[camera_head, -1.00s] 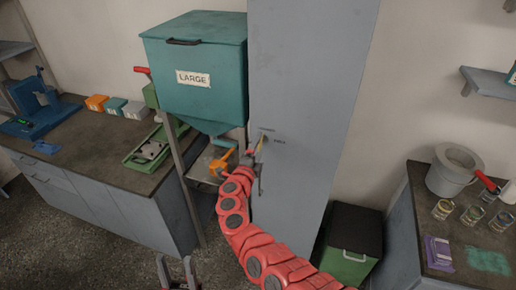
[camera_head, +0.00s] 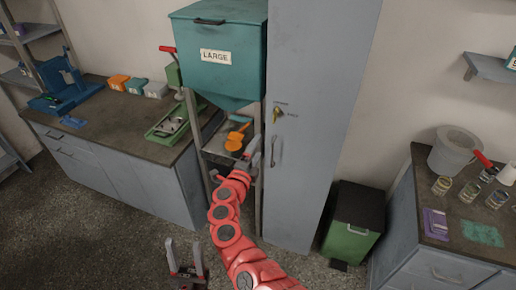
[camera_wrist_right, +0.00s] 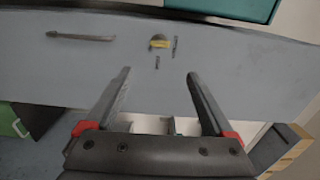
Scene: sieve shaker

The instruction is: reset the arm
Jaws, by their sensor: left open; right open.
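My right arm is red and reaches up from the bottom of the head view. Its gripper (camera_head: 252,152) is open and empty, in front of the tall grey cabinet (camera_head: 318,75), below and left of its yellow key or knob (camera_head: 277,114). In the right wrist view the open fingers (camera_wrist_right: 158,74) point at the cabinet door, with the yellow piece (camera_wrist_right: 160,43) ahead and apart from them. My left gripper (camera_head: 184,246) is open and empty, low over the floor at the bottom of the head view.
A teal hopper marked LARGE (camera_head: 218,80) stands left of the cabinet, with an orange scoop (camera_head: 235,140) on the shelf below. A counter (camera_head: 150,148) is at left. A green bin (camera_head: 350,238) and a second counter (camera_head: 428,248) are at right. The floor (camera_head: 110,235) before the left counter is clear.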

